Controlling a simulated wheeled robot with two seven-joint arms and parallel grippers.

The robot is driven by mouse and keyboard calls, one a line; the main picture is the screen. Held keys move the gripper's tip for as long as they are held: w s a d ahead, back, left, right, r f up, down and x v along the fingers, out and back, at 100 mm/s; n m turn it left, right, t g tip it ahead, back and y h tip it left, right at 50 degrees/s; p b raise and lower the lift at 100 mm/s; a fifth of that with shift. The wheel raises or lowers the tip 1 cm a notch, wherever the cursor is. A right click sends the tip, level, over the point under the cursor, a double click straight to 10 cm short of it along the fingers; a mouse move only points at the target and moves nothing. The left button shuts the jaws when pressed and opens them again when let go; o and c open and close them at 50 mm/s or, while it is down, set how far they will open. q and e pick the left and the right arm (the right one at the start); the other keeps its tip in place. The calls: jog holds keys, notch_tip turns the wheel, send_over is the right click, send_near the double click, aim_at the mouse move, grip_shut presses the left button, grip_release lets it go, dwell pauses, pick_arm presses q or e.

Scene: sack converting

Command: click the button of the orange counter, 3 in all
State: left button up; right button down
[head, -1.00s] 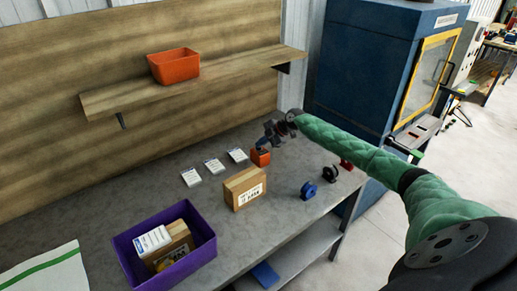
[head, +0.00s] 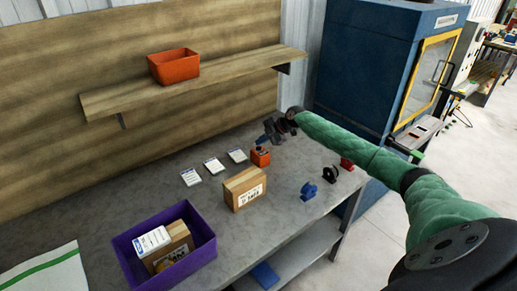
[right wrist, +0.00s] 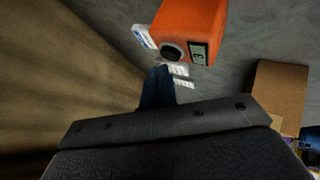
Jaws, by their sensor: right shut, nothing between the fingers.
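The orange counter (head: 261,158) stands on the grey bench, left of the blue tape dispenser and behind the cardboard box. In the right wrist view the counter (right wrist: 190,25) shows a dark round button (right wrist: 172,51) and a small display (right wrist: 198,53) that seems to read 3. My right gripper (head: 262,145) is just above the counter, shut and empty. Its dark blue fingertips (right wrist: 160,75) appear close to the button and apart from it. My left gripper is not in view.
A cardboard box (head: 244,189) stands in front of the counter. Several white cards (head: 214,166) lie to its left. A purple bin (head: 208,250) holds boxes at the front. An orange bin (head: 174,67) sits on the shelf (head: 220,75). A blue dispenser (head: 309,191) is at the right.

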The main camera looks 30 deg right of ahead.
aim_at(261, 148)
jog(key=shift+r, duration=0.2)
jog(key=shift+r+p, duration=0.5)
jog(key=shift+r, duration=2)
